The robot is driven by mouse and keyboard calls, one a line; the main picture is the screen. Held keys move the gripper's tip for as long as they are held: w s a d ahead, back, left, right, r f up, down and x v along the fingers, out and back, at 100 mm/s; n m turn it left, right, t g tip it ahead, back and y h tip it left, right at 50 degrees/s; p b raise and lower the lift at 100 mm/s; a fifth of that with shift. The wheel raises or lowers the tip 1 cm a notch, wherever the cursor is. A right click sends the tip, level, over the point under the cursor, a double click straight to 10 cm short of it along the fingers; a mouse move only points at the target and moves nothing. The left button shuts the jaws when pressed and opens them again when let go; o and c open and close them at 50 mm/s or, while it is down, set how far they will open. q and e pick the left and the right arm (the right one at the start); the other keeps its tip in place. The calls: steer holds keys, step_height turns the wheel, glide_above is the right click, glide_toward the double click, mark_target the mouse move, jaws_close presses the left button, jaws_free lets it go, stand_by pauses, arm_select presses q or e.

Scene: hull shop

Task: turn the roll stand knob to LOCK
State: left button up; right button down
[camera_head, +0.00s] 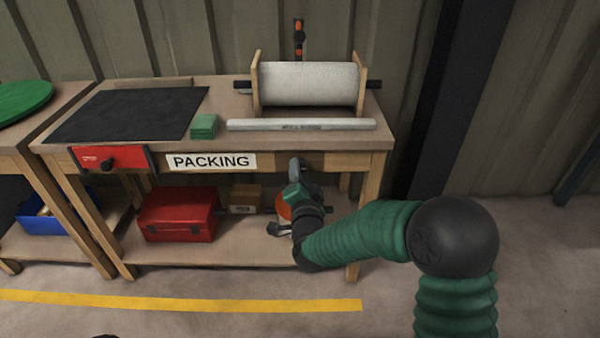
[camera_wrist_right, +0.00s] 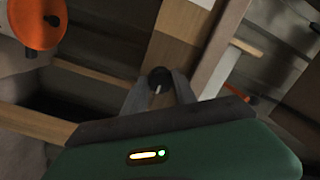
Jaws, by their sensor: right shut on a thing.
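The roll stand (camera_head: 254,88) stands on the packing bench, with a white roll (camera_head: 310,84) between its wooden side plates. My right gripper (camera_head: 295,163) is at the bench's front rail, right of the PACKING sign. In the right wrist view its two fingers (camera_wrist_right: 160,88) are shut on a small round black knob (camera_wrist_right: 160,75) on a wooden face. A pale mark shows on the knob. No LOCK lettering is readable. In the head view the gripper hides the knob.
The bench top (camera_head: 222,93) holds a dark mat (camera_head: 130,112), a green block (camera_head: 204,126) and a pale tube (camera_head: 300,124). A red drawer-like box (camera_head: 125,157) is on the front left. A red toolbox (camera_head: 178,215) and a carton (camera_head: 245,198) are on the lower shelf.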

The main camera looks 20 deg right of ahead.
steer(key=shift+d, duration=0.1)
steer(key=shift+r+n+g+h+p, duration=0.1)
steer(key=shift+n+g+h+p, duration=0.2)
steer(key=shift+n+p, duration=3.75)
steer(key=shift+n+g+h+p, duration=0.3)
steer(key=shift+n+p, duration=3.3)
steer(key=shift+n, duration=0.85)
steer(key=c, duration=1)
jaws_free()
